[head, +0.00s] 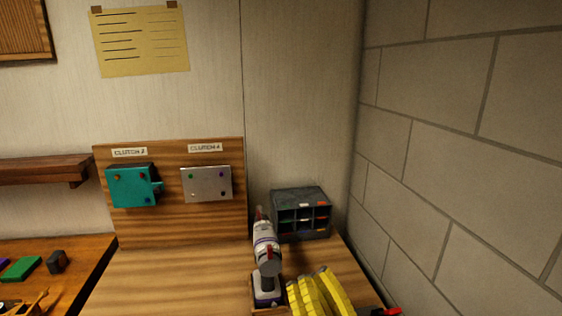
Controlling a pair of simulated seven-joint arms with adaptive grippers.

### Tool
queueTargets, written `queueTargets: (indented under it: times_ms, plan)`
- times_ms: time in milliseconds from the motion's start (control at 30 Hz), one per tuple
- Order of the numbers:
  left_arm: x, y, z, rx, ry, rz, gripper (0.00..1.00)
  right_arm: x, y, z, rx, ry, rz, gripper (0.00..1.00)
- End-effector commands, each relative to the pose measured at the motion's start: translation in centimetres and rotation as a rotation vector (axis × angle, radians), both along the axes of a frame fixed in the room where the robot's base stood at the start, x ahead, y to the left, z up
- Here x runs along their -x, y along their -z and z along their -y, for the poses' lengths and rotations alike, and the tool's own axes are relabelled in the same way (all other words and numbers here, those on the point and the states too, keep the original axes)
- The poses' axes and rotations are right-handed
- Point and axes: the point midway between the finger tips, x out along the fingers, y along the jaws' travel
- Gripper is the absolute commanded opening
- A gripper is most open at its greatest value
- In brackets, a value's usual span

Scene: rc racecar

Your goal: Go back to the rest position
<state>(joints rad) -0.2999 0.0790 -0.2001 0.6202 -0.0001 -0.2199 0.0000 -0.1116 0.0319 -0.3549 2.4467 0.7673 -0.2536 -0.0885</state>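I cannot make out either of my grippers in the head view. A white and purple power drill (265,250) with red parts stands on the wooden bench (170,285), in a low wooden holder (270,311) at the bottom edge. Yellow ribbed curved pieces (322,294) are just right of it, cut off by the bottom edge. A small red and black thing (390,311) shows at the bottom edge; I cannot tell what it is.
A wooden panel (170,228) carries a teal box (132,187) and a silver plate (206,184). A grey compartment bin (300,197) stands at the back right corner. A block wall (460,130) bounds the right. A green block (21,269) lies at left. The bench's middle is clear.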

Motion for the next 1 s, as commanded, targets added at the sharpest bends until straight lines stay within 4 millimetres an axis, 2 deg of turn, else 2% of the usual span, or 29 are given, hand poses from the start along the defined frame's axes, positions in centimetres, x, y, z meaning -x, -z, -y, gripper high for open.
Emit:
queueTargets:
  times_ms: [33, 133, 200, 267, 300, 400, 500, 600, 700, 1000]
  plan:
    - [0.0, 0.0, 0.0, 0.0, 0.0, 0.0, 0.33, -0.2, 3.0, -0.1, 0.121, 0.039, -0.055, 0.33]
    - [0.0, 0.0, 0.0, 0.0, 0.0, -0.001, 0.33, -0.5, 9.1, 0.3, 0.367, 0.113, -0.168, 0.33]
    - [0.0, 0.0, 0.0, 0.0, 0.0, -0.001, 0.33, -0.4, 13.5, 1.4, 0.534, 0.16, -0.254, 0.33]
    - [0.1, 0.0, -0.1, 0.0, 0.0, -0.001, 0.33, -0.1, 17.0, 2.7, 0.668, 0.197, -0.33, 0.33]
    - [0.1, 0.0, -0.1, 0.0, 0.0, -0.001, 0.33, 0.3, 19.3, 3.8, 0.754, 0.22, -0.381, 0.33]
    - [0.1, 0.0, -0.1, -0.001, 0.0, -0.001, 0.33, 1.8, 24.4, 6.9, 0.954, 0.273, -0.507, 0.33]
    - [0.1, 0.0, -0.1, -0.001, 0.0, -0.001, 0.33, 3.8, 28.8, 10.6, 1.143, 0.32, -0.635, 0.33]
    - [0.1, 0.0, -0.1, -0.001, 0.0, -0.001, 0.33, 6.1, 31.9, 14.2, 1.299, 0.361, -0.749, 0.33]
    - [0.0, 0.0, -0.1, -0.001, 0.0, -0.001, 0.33, 8.2, 33.9, 17.2, 1.42, 0.391, -0.84, 0.33]
    - [0.0, 0.0, -0.1, -0.001, 0.0, -0.001, 0.33, 13.4, 36.7, 23.8, 1.669, 0.454, -1.043, 0.33]
